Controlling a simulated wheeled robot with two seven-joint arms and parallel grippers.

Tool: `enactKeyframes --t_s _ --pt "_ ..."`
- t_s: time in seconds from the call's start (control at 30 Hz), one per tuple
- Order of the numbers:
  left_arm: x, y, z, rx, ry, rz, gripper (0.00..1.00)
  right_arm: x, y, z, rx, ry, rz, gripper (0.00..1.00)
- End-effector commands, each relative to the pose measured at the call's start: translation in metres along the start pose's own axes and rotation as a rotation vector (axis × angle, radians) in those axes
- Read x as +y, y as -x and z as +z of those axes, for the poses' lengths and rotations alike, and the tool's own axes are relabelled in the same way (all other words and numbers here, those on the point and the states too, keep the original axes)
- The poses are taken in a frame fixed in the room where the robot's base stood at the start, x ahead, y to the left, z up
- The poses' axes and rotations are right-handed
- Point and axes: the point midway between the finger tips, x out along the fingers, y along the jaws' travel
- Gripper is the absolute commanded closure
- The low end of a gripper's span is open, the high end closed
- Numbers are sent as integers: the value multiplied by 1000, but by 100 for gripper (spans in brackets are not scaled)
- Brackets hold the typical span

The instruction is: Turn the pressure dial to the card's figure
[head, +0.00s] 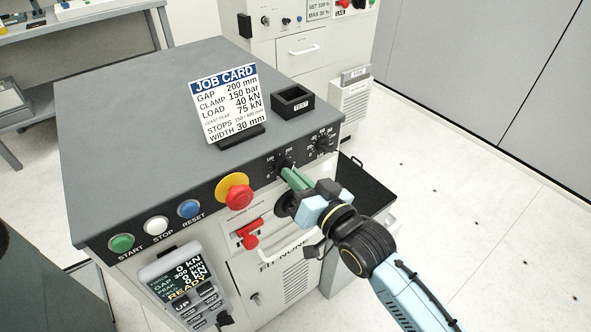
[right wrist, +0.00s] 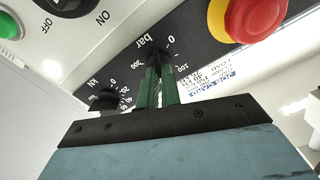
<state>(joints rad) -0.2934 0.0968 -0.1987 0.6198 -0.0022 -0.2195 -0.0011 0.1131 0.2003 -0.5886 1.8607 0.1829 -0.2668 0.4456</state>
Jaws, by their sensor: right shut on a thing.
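The pressure dial (head: 282,164) is a dark knob on the console's sloped black front strip. In the right wrist view the dial (right wrist: 154,58) has a scale marked "bar", with 0, 100 and 300 readable. My right gripper (head: 291,173) has its green fingers shut on this dial, and they also show in the right wrist view (right wrist: 156,85). The fingers hide much of the knob, and I cannot tell its exact setting. The job card (head: 226,104) stands on the console top and reads "CLAMP 150 bar". My left gripper is not in view.
A second dial marked kN (head: 322,144) sits close to the right. A red emergency button (head: 238,196) on a yellow base is to the left. A red power switch (head: 248,237) and a handheld pendant (head: 184,283) are below. A small black tray (head: 293,101) stands behind.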

Motion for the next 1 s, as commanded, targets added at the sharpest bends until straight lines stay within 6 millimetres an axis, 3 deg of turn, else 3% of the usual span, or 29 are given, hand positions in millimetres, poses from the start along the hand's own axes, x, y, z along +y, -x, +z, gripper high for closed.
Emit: enactKeyframes --t_s 0.3,0.6,1.0 --pt "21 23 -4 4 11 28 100 -1 0 -2 -2 234 0 100" --pt "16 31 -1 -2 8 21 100 0 0 -1 0 363 0 100" --pt "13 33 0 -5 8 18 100 0 0 0 0 395 0 100"
